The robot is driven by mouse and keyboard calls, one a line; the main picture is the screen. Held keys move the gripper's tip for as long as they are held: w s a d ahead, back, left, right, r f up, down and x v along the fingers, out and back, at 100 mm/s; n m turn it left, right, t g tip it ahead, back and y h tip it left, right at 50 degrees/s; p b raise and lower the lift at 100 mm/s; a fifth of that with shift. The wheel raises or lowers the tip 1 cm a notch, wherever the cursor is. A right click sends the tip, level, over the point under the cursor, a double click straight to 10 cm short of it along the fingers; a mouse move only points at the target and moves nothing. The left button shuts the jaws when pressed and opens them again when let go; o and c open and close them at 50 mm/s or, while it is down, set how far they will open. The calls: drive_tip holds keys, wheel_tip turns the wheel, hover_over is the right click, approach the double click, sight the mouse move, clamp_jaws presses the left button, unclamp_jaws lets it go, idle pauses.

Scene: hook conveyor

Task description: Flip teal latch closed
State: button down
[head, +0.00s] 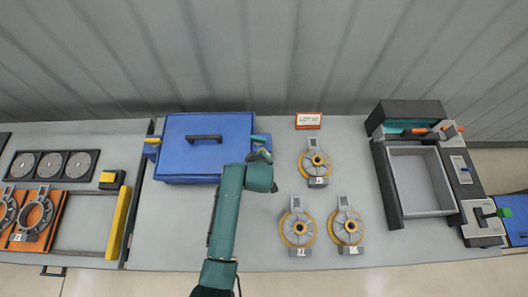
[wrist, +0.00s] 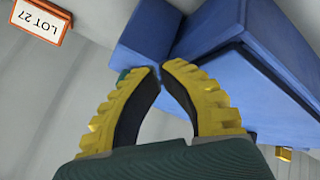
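The blue case (head: 215,160) sits on the grey table with its lid down and a dark handle on top. The teal latch (head: 260,138) juts out from the case's right edge, near the back corner. My gripper (head: 266,154) is just in front of this latch, beside the case's right side. In the wrist view my gripper's yellow fingers (wrist: 161,70) have their tips nearly together, with nothing seen between them. A small teal patch (wrist: 124,73) shows beside the left fingertip, mostly hidden by the finger. I cannot tell whether they touch.
A yellow latch (head: 152,140) is on the case's left edge. The LOT 27 sign (head: 308,120) stands at the back, right of the case. Several round yellow-ringed parts (head: 297,228) lie to the right. A grey tray (head: 420,181) stands farther right.

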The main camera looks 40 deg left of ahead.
drive_tip(key=s+d+r, duration=0.2)
drive_tip(key=d+r, duration=0.3)
drive_tip(key=r, duration=0.3)
drive_tip(key=shift+s, duration=0.3)
